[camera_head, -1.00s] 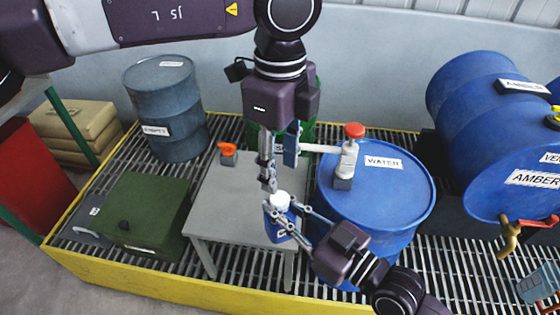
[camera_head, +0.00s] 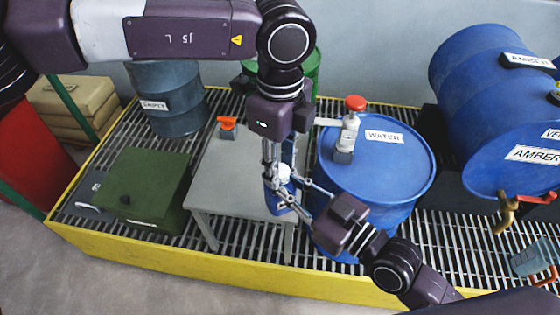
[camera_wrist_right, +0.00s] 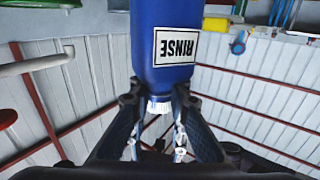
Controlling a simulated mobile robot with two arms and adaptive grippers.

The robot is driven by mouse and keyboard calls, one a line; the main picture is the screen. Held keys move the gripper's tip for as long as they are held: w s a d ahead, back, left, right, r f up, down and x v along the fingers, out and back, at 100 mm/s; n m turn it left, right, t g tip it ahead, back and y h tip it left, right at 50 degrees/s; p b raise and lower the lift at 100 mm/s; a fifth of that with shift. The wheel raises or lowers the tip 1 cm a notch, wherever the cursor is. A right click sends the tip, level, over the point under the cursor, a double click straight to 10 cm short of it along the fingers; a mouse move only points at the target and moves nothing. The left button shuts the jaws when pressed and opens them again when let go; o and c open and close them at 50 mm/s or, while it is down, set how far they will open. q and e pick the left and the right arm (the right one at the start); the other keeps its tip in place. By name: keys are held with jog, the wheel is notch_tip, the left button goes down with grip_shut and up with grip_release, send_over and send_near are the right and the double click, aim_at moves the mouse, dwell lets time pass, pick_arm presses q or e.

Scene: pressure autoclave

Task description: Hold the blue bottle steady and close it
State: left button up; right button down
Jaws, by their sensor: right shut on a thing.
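A blue bottle (camera_head: 271,196) with a white cap (camera_head: 284,172) is upright at the right side of the small grey table (camera_head: 232,178). My right gripper (camera_head: 290,197) is shut on the bottle near its top. In the right wrist view the blue bottle (camera_wrist_right: 166,35) appears upside down with a RINSE label, and its white cap (camera_wrist_right: 158,105) shows between the right fingers. My left gripper (camera_head: 277,162) points down from above, its fingers apart close around or just above the cap. Whether they touch the cap is hidden. The bottle's base is hidden.
An orange-topped item (camera_head: 227,126) is on the table's back. A green box (camera_head: 145,190) lies left. A large AMBER drum (camera_head: 490,110) is at right.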

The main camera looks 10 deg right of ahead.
pick_arm(q)
grip_shut()
jog(key=shift+m, duration=1.7)
jog(key=shift+o, duration=2.2)
grip_release()
jog(key=shift+r, duration=2.3)
